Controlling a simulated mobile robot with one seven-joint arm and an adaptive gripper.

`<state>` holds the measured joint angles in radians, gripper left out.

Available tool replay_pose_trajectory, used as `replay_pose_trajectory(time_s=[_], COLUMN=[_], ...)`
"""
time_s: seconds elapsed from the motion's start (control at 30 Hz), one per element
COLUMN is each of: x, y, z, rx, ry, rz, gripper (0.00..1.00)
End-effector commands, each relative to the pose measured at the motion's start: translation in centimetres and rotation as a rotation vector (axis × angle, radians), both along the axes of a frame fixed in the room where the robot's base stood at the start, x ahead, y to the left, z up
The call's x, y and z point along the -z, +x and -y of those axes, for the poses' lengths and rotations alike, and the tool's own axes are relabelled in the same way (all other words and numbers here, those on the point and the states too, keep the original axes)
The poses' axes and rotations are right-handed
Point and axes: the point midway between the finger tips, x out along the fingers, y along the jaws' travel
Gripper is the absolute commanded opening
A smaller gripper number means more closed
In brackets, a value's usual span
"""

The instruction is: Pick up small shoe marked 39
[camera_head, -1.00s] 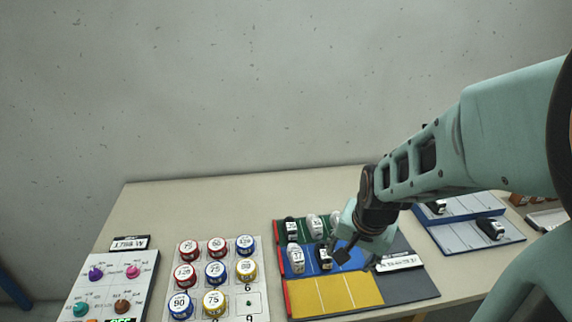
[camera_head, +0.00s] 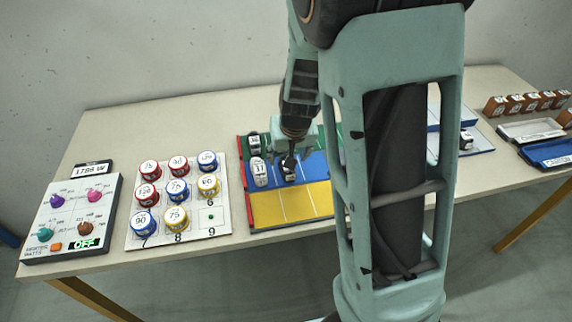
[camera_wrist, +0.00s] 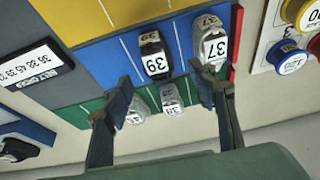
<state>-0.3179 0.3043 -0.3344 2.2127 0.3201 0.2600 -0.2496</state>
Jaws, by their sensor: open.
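The small black shoe marked 39 (camera_wrist: 153,54) stands on the blue row of the coloured board (camera_head: 304,204). In the head view the same shoe 39 (camera_head: 289,170) shows just below my gripper (camera_head: 293,157), partly covered by it. In the wrist view my gripper (camera_wrist: 161,76) is open and empty, with one finger on each side of the shoe's column. Shoe 39 lies beyond the fingertips, apart from them. A white shoe marked 37 (camera_wrist: 211,45) stands beside it, close to the right fingertip.
On the green row, white shoes (camera_wrist: 171,99) show between my fingers. A numbered can board (camera_head: 218,228) and a knob panel (camera_head: 70,240) lie left of the coloured board. A blue-grey rack with a black shoe (camera_head: 466,141) is on the right. My arm hides the board's right part.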

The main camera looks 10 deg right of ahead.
Motion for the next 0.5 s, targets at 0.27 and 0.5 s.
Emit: replay_pose_trajectory(time_s=[0.27, 0.5], x=[2.5, 4.9], y=[1.1, 2.3], z=[0.3, 0.4], rx=[0.003, 0.002], ry=[0.0, 0.0], rz=[-0.003, -0.001], gripper=[0.53, 0.53])
